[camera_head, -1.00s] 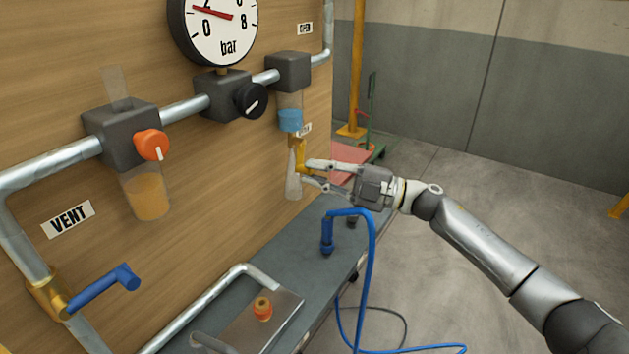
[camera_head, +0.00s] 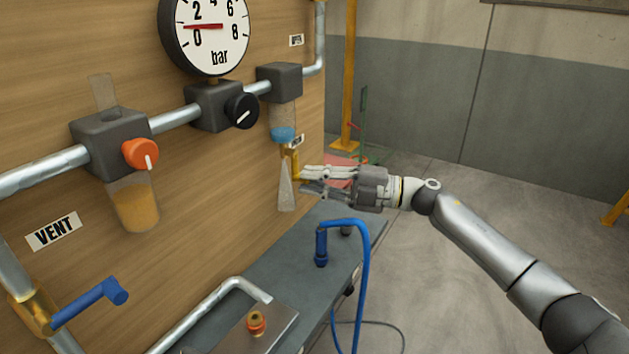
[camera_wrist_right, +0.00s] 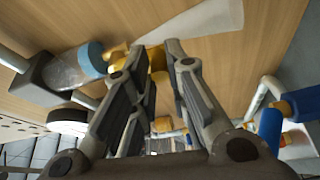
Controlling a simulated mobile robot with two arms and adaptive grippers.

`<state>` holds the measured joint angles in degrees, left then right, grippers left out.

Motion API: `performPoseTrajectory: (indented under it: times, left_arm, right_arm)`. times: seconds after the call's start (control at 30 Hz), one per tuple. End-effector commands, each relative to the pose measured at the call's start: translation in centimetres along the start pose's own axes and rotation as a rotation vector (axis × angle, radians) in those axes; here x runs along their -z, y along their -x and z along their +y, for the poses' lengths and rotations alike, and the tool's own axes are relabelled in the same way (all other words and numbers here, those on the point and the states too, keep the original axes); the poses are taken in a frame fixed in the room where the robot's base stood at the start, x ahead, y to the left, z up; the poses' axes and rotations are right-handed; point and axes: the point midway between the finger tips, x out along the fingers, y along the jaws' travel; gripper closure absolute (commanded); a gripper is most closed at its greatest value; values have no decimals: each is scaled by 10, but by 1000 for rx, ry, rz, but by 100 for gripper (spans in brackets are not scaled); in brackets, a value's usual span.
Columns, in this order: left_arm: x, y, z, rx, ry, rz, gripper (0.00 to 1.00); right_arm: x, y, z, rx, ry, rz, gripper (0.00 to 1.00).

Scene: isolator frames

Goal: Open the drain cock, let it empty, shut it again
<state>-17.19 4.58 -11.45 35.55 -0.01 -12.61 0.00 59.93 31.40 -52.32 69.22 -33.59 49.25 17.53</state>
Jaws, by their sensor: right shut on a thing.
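The drain cock (camera_head: 289,155) is a small brass-yellow fitting under the right-hand filter bowl (camera_head: 283,115), which has a blue lower part. A pale, translucent cone (camera_head: 287,190) widens downward below the cock; it also shows as a whitish strip in the right wrist view (camera_wrist_right: 205,20). My right gripper (camera_head: 302,178) is at the cock, shut on its yellow handle, which shows between the fingers in the right wrist view (camera_wrist_right: 158,62). The fingers partly hide the handle, so I cannot tell its exact angle. My left gripper is not in view.
A pressure gauge (camera_head: 210,55) has its needle between 0 and 2. A black knob (camera_head: 242,111), an orange knob (camera_head: 140,154) and a blue-handled valve (camera_head: 90,303) are on the panel's piping. A blue hose (camera_head: 365,260) rises from the bench (camera_head: 290,275) below.

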Motion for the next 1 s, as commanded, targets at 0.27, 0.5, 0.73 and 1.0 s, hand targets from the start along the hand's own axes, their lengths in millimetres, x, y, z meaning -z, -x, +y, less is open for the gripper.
performPoseTrajectory:
  times: [0.27, 0.5, 0.73, 1.0]
  left_arm:
    - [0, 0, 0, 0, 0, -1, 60]
    - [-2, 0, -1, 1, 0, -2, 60]
    - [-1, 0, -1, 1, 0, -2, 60]
    - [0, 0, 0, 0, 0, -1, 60]
  right_arm:
    - [0, 0, 0, 0, -1, -1, 63]
    - [0, 1, 0, 0, -1, -1, 63]
    - [-1, 24, -1, 1, -2, -5, 63]
    - [-1, 82, -1, 1, -3, -6, 63]
